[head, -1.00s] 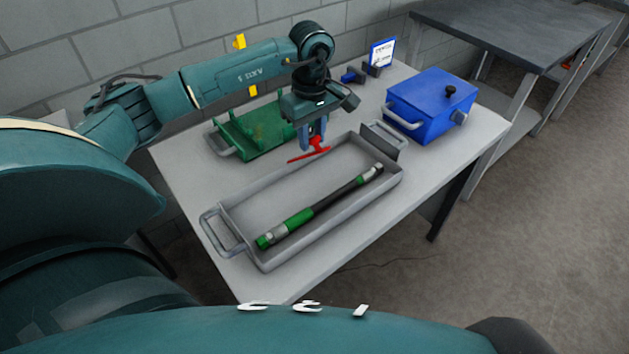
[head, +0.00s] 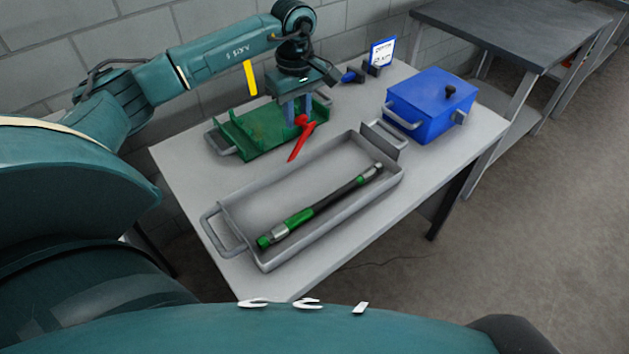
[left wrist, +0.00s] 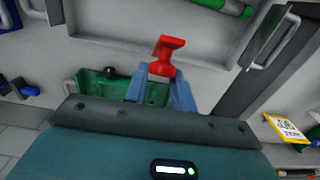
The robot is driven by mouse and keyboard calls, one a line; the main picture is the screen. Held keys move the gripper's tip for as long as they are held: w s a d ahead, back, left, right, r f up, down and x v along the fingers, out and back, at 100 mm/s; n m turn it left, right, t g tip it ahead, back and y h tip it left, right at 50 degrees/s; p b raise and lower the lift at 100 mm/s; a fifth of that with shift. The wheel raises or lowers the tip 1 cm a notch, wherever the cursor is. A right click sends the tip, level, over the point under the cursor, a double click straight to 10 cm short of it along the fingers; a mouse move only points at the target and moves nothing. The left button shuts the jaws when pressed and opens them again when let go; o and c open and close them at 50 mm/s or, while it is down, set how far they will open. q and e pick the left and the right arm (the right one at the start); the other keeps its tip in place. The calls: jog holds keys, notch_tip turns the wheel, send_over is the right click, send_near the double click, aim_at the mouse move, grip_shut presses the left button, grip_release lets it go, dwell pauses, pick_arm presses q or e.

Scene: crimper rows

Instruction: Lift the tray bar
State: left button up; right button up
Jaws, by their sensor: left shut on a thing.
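The long bar (head: 335,199), black with a green sleeve and metal ends, lies lengthwise inside the grey open tray (head: 335,228). The tray has a loop handle at each end. My left gripper (head: 297,115) is shut on a red object (head: 300,140), which hangs at a slant near the tray's far wall and the green holder. In the left wrist view the red object (left wrist: 166,58) sticks out between the fingers of the gripper (left wrist: 164,80). Part of the bar (left wrist: 232,6) shows at that view's top edge. My right gripper is not in view.
The green holder (head: 232,130) with a grey handle stands behind the tray, partly hidden by my left gripper. A blue lidded box (head: 430,110) stands at the right. A sign (head: 382,53) and a blue-handled item (head: 352,75) are at the back. Bare table (head: 185,165) shows at the left.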

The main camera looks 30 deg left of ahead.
pick_arm(q)
jog(key=shift+r, duration=0.1)
jog(key=shift+w+a+b, duration=0.15)
jog(key=shift+w+a, duration=0.1)
jog(key=shift+a, duration=0.45)
jog(key=shift+w+a+b, duration=0.15)
jog(key=shift+w+a, duration=0.1)
jog(key=shift+a, duration=0.45)
jog(key=shift+w+a+b, duration=0.15)
jog(key=shift+w+a, duration=0.1)
jog(key=shift+a, duration=0.45)
jog(key=shift+c, duration=0.2)
jog(key=shift+a, duration=0.3)
jog(key=shift+w+a, duration=0.2)
jog(key=shift+a, duration=0.1)
grip_shut()
jog(key=shift+w+a, duration=0.25)
jog(key=shift+a, duration=0.45)
jog(key=shift+w+a, duration=0.25)
jog(key=shift+a, duration=0.45)
jog(key=shift+w+a, duration=0.25)
jog(key=shift+a, duration=0.45)
jog(key=shift+c, duration=1.3)
grip_release()
jog(key=o, duration=0.5)
